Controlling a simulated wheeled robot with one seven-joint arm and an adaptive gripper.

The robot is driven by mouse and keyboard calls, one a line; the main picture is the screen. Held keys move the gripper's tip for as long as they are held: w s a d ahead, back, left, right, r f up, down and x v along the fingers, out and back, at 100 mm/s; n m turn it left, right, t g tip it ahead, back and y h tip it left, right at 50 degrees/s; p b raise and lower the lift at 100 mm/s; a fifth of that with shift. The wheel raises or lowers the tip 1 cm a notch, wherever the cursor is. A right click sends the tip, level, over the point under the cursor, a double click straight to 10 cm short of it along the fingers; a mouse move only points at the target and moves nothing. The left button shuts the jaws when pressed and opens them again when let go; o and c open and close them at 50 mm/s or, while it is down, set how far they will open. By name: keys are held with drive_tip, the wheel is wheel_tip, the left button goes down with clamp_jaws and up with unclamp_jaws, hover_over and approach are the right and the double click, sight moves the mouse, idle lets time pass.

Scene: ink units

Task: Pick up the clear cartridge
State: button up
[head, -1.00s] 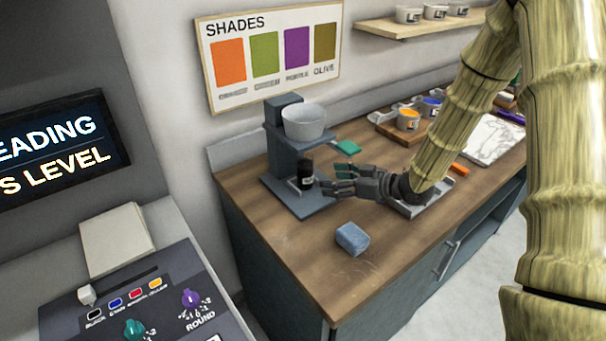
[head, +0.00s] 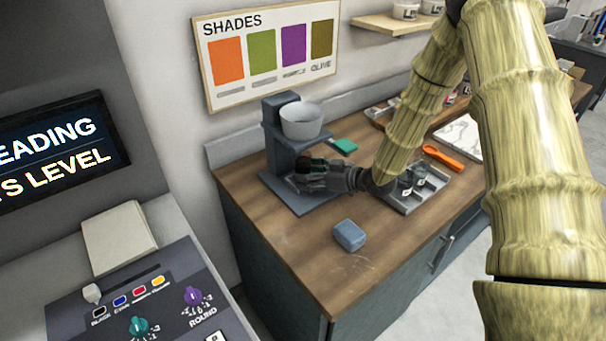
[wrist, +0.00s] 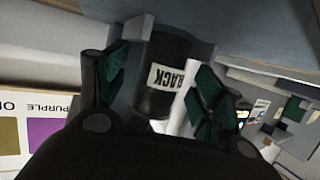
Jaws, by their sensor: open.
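My gripper (head: 300,172) is at the grey stand (head: 285,130), below its white bowl (head: 302,121). In the wrist view my gripper (wrist: 160,88) has its green-padded fingers apart, on either side of a dark cartridge (wrist: 160,95) labelled BLACK. I cannot tell whether the pads touch it. My gripper hides this cartridge in the head view. A grey tray (head: 411,202) on the counter holds small cartridges (head: 406,184) with dark contents. I cannot make out which cartridge is the clear one.
A blue-grey block (head: 349,236) lies on the wooden counter (head: 290,256) near its front edge. A green item (head: 343,146) lies behind my gripper, and an orange tool (head: 443,157) lies beyond the tray. The counter's front left part is clear.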

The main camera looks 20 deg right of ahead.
drive_tip(key=c, duration=1.2)
drive_tip(key=shift+o, duration=0.2)
drive_tip(key=shift+r, duration=0.15)
